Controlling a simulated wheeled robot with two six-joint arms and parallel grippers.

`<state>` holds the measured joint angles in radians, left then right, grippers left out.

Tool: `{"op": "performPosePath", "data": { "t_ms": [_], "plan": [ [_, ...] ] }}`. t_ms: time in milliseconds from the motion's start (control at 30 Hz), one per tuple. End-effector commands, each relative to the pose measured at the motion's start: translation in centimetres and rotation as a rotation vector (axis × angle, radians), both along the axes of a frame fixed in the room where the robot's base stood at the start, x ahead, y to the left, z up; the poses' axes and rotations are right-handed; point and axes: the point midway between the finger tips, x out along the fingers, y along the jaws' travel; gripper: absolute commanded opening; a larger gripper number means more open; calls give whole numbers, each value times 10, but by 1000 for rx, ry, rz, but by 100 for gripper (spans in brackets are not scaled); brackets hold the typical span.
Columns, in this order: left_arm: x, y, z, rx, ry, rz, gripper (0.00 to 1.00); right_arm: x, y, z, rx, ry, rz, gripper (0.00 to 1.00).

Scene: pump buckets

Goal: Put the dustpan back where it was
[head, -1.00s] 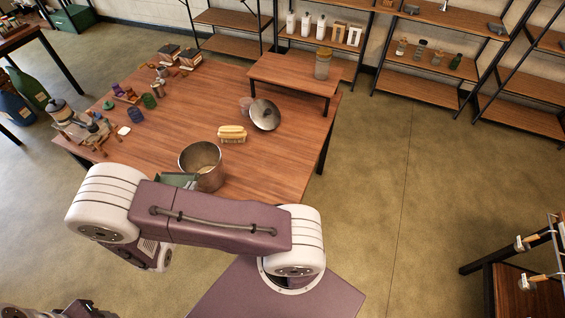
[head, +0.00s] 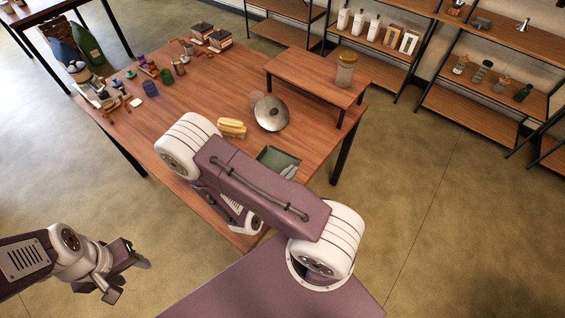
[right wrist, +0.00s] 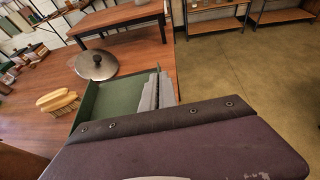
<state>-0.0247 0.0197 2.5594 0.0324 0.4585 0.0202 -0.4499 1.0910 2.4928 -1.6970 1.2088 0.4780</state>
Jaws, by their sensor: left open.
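The green dustpan (head: 278,158) with grey ridged part shows just beyond my right arm, near the table's right edge. In the right wrist view the dustpan (right wrist: 112,103) fills the middle, close in front of my purple wrist part. It appears to be held by my right gripper, whose fingers are hidden in both views. My left gripper (head: 132,254) is open and empty over the floor at lower left, away from the table.
A yellow-topped brush (head: 231,127) and a round metal lid (head: 271,113) lie beyond my right arm on the wooden table (head: 215,95). A raised wooden stand (head: 310,75) with a jar (head: 346,70) is behind. Small items crowd the table's left side.

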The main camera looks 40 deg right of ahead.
Motion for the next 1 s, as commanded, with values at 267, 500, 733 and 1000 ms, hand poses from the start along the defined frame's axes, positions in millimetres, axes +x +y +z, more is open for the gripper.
{"op": "performPosePath", "data": {
  "t_ms": [267, 500, 733, 1000],
  "plan": [
    [0, 0, -11, 0, 0, 0, 49, -41, -40, -21, 13, 4, -119, 0],
    [0, 0, -53, 0, 0, 0, 49, -22, -41, -46, 20, -9, -123, 0],
    [-1, 0, -124, 0, 1, 0, 49, 7, -43, -65, 18, -9, -123, 0],
    [-1, 0, -180, 0, 0, 0, 49, 26, -43, -71, 14, -8, -121, 0]
  ]
}}
